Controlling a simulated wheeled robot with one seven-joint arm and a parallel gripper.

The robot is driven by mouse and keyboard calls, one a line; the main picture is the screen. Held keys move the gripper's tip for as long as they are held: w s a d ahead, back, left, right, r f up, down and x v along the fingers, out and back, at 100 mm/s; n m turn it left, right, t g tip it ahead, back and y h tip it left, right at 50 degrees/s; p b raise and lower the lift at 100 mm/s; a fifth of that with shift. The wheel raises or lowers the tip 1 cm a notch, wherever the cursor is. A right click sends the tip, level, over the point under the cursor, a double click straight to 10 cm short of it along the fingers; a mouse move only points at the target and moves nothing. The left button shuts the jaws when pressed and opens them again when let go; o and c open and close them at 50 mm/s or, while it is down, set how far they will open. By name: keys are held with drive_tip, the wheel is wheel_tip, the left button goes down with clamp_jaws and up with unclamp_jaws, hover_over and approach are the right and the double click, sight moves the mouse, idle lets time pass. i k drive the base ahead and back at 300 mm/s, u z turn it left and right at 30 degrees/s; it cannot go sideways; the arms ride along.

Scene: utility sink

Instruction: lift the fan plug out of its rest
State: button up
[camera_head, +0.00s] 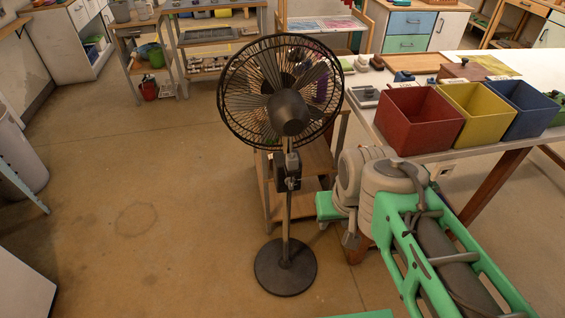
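A black standing fan (286,110) stands upright on a round dark base (285,266) in the middle of the head view. A dark box (287,172) sits partway up its pole, with a small grey piece (293,184) at its front. I cannot tell whether that piece is the plug or its rest; no plug is clearly recognisable. My green and grey arm reaches in from the lower right. Its end (347,220) is to the right of the fan pole, apart from it in the picture. The fingers are not clear, so their opening cannot be told.
A white-topped table (520,68) at the right bears red (418,118), yellow (479,114) and blue (520,108) bins. A wooden shelf unit (313,162) stands behind the pole. A grey bin (18,150) is at the left edge. The floor left of the fan is clear.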

sight(292, 160)
drive_tip(key=u, duration=0.25)
drive_tip(key=k, duration=0.5)
drive_tip(key=u, duration=1.65)
drive_tip(key=i, duration=0.85)
drive_tip(key=z, duration=0.7)
